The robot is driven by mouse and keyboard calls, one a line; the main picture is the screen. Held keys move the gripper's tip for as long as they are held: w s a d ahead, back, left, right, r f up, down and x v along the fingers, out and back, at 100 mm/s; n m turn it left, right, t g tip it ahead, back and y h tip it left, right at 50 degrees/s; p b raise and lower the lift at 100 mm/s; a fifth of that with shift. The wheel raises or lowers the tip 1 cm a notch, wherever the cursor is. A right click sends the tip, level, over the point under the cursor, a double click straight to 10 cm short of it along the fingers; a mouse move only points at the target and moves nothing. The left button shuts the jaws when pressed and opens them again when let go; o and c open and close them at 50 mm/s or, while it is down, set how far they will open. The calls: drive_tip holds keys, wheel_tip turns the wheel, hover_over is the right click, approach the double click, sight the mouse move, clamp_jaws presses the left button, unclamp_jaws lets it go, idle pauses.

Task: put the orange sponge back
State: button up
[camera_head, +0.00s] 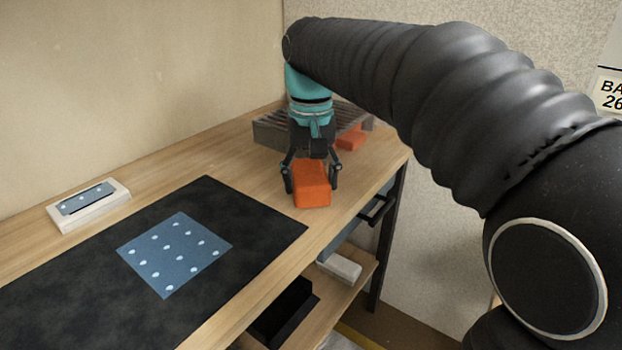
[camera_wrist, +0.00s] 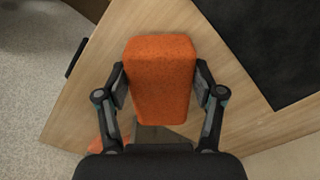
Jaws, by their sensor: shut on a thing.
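An orange sponge (camera_head: 312,186) is between the two fingers of my gripper (camera_head: 312,178), over the wooden table near its right end. In the wrist view the orange sponge (camera_wrist: 160,78) fills the space between the fingertips of my gripper (camera_wrist: 160,88), which are shut on its sides. I cannot tell whether its underside touches the table. A second orange block (camera_head: 351,138) is at the grey slatted rack (camera_head: 272,131) behind my gripper. My gripper and arm hide part of the rack.
A black mat (camera_head: 255,215) lies on the wooden table (camera_head: 222,158), with a blue dotted sheet (camera_head: 175,253) on it. A white holder (camera_head: 88,208) with a small blue dotted piece stands at the left. A drawer handle (camera_head: 377,209) sticks out at the table's right edge. A lower shelf holds a white block (camera_head: 340,268).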

sight(311, 179)
drive_tip(key=shift+f, duration=0.1)
drive_tip(key=o, duration=1.2)
wheel_tip(311, 179, up, 12)
drive_tip(key=shift+s+r+p, duration=0.1)
drive_tip(key=shift+r+p, duration=0.05)
drive_tip(key=shift+p, duration=0.85)
drive_tip(key=s+d+f+t, duration=0.1)
drive_tip(key=s+d+f, duration=0.3)
drive_tip(key=s+f, duration=0.2)
drive_tip(key=s+d+f+m+t, duration=0.1)
drive_tip(key=s+d+f+t, duration=0.1)
drive_tip(key=s+d+f, duration=0.3)
drive_tip(key=s+d+f+t, duration=0.2)
drive_tip(key=s+d+f, duration=0.3)
drive_tip(key=s+f, duration=0.2)
drive_tip(key=shift+s+d+f, duration=0.1)
drive_tip(key=shift+s+f, duration=0.05)
drive_tip(key=shift+f, duration=0.5)
drive_tip(key=shift+s+d+f, duration=0.1)
drive_tip(key=shift+f, duration=0.55)
